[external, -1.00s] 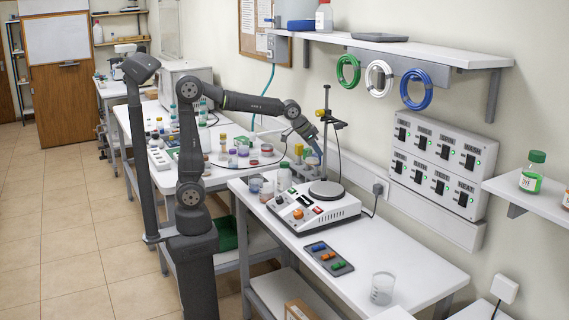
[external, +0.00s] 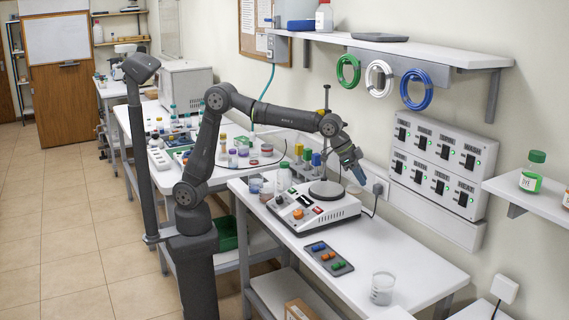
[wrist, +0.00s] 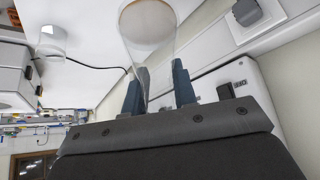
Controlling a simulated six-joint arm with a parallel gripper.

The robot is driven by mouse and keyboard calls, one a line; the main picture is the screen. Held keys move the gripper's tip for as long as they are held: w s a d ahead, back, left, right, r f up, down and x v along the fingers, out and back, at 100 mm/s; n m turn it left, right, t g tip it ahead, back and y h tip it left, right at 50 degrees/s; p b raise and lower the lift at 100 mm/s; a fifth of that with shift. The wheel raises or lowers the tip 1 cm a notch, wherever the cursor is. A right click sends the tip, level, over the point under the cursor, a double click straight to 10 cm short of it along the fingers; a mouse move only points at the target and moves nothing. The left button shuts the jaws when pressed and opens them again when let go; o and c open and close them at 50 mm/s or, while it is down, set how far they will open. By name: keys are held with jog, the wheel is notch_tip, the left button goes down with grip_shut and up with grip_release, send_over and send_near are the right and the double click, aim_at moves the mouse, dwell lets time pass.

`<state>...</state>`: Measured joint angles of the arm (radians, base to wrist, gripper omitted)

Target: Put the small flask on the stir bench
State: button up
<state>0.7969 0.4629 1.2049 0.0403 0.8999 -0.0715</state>
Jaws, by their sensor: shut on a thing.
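My gripper (external: 359,178) hangs over the back right side of the stir bench (external: 415,265), right of the hotplate stirrer (external: 315,207) and above the bench top. In the wrist view its two blue-grey fingers (wrist: 160,80) are shut on a clear glass flask (wrist: 150,50), which has a conical shape and a pale round base. The flask is too small or hidden to make out in the external view. The stirrer has a white body and a round grey plate (external: 326,190) with nothing visible on it.
A glass beaker (external: 382,288) stands near the bench's right end, and a dark tray (external: 329,259) of coloured stir bars lies left of it. A rack of coloured-capped tubes (external: 307,162) stands behind the stirrer. A wall switch panel (external: 442,160) is close to my gripper.

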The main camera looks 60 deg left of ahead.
jog(key=s+d+f+m+g+h, duration=0.1)
jog(key=s+d+f, duration=0.15)
jog(key=d, duration=0.65)
jog(key=s+d+f+m, duration=0.2)
jog(key=d+f, duration=0.1)
jog(key=d, duration=0.5)
jog(key=s+d+f+m+g+h, duration=0.1)
jog(key=s+d+f, duration=0.15)
jog(key=d, duration=0.65)
send_over(410, 270)
notch_tip(410, 270, down, 8)
jog(key=shift+s+d+f, duration=0.1)
jog(key=shift+s+f, duration=0.05)
jog(key=shift+f, duration=1.8)
jog(key=shift+f, duration=0.15)
grip_shut()
jog(key=o, duration=1)
grip_release()
